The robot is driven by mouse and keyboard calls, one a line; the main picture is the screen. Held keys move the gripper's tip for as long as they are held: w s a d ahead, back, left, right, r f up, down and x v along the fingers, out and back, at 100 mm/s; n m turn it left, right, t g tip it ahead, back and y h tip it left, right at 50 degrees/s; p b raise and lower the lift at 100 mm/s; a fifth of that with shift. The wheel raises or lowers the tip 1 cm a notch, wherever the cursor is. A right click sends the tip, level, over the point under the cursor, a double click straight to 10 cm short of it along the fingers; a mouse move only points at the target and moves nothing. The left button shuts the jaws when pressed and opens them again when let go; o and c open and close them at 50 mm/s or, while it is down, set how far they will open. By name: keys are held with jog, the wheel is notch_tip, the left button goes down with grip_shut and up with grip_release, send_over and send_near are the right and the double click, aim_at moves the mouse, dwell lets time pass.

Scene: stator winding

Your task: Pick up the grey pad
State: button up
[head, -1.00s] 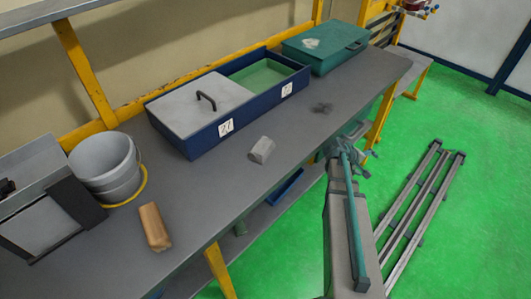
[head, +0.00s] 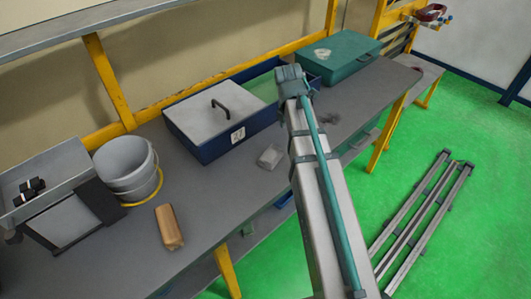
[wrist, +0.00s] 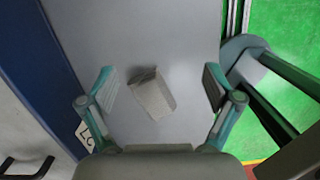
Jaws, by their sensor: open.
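The grey pad (head: 270,156) lies on the grey workbench (head: 215,190), just in front of the blue box with the lidded half. In the wrist view the pad (wrist: 152,97) is a small light grey block with a darker end, lying tilted between my two fingers and below them. My gripper (wrist: 158,88) is open and empty, with its fingers apart on either side of the pad in that view. In the head view my arm hides the gripper, and part of the arm stands just right of the pad.
The blue box (head: 205,148) with a grey handled lid stands behind the pad. A green case (head: 335,55) is at the back right. A tan block (head: 169,228), a grey bucket (head: 125,172) and a grey bin (head: 60,205) are to the left. Bare bench lies around the pad.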

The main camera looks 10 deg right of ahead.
jog(key=s+a+r+n+y, duration=0.2)
jog(key=a+r+n, duration=0.15)
jog(key=a, duration=0.35)
jog(key=p, duration=0.2)
send_over(271, 154)
jog(key=shift+n+g, duration=0.3)
jog(key=shift+n, duration=0.15)
jog(key=shift+w+d+f, duration=0.1)
jog(key=shift+d+f, duration=0.05)
jog(key=shift+f, duration=1.25)
jog(key=shift+d+f, duration=0.1)
jog(key=shift+f, duration=1.3)
jog(key=shift+a+f+p, duration=0.1)
jog(key=shift+f+p, duration=0.2)
jog(key=shift+f, duration=0.55)
jog(key=shift+a+f+p, duration=0.1)
jog(key=shift+f+p, duration=0.35)
jog(key=shift+f, duration=1.3)
jog(key=shift+c, duration=0.3)
jog(key=c, duration=1.1)
